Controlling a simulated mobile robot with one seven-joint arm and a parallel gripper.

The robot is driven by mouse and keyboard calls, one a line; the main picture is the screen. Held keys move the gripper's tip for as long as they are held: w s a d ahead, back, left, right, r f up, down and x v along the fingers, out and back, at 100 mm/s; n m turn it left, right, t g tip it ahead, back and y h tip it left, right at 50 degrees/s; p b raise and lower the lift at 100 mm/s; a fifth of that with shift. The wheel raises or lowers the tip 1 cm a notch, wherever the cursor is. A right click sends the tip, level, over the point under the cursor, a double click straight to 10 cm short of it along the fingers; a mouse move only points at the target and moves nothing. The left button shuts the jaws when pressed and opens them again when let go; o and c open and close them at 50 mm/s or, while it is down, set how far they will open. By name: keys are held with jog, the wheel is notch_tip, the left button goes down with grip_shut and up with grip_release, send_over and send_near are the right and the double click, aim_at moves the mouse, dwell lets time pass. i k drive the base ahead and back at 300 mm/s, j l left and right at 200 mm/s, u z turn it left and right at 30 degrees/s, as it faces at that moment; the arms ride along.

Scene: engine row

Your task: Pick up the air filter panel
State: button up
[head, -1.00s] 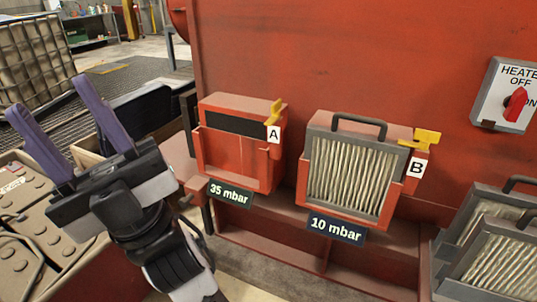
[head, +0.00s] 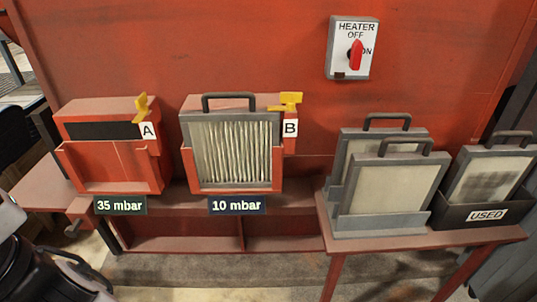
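One pleated panel (head: 236,150) sits upright in the red housing marked B, over a "10 mbar" label. Two more panels stand upright one behind the other on a red side table: the front one (head: 392,190) partly covers the rear one (head: 358,147). A panel with a dark smudged face (head: 487,180) stands in a black bin (head: 440,215) labelled "USED". Housing A (head: 112,165), over a "35 mbar" label, shows a dark opening and no panel. My gripper is out of view; only part of my arm shows at lower left.
Yellow latches are on housing A (head: 141,108) and housing B (head: 288,102). A heater switch box (head: 351,50) with a red knob is on the red wall. The red side table (head: 375,243) has little free top. Floor in front is clear.

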aim_at(381, 182)
jog(key=i+j, duration=0.25)
jog(key=j, duration=0.2)
jog(key=i+j+z, duration=0.1)
jog(key=z, duration=0.35)
jog(key=j+z, duration=0.2)
jog(key=z, duration=0.2)
jog(key=i+l+z, duration=0.1)
jog(key=i+z, duration=0.15)
jog(key=z, duration=0.15)
jog(key=i+z, duration=0.25)
jog(key=z, duration=0.15)
